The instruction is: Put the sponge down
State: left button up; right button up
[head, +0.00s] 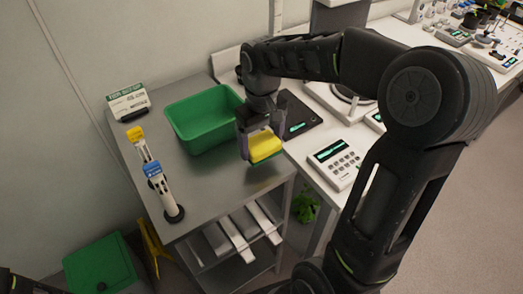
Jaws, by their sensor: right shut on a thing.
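The yellow sponge (265,146), with a green underside, is held in my right gripper (254,146). The gripper points down and is shut on the sponge near the right edge of the grey metal table (200,190). I cannot tell whether the sponge touches the tabletop or is just above it. Only a dark bit of my left arm shows in the bottom left corner, and its gripper is out of view.
A green bin (203,117) stands behind and left of the sponge. A sign (128,101) and upright holders with yellow and blue tops (152,169) line the table's left side. A white bench with a keypad device (335,163) adjoins at right. The front tabletop is clear.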

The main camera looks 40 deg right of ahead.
aim_at(261, 152)
jog(key=shift+f, duration=1.85)
jog(key=shift+f, duration=0.15)
jog(key=o, duration=1.1)
jog(key=shift+o, duration=0.2)
notch_tip(261, 152, up, 12)
jog(key=shift+r, duration=0.2)
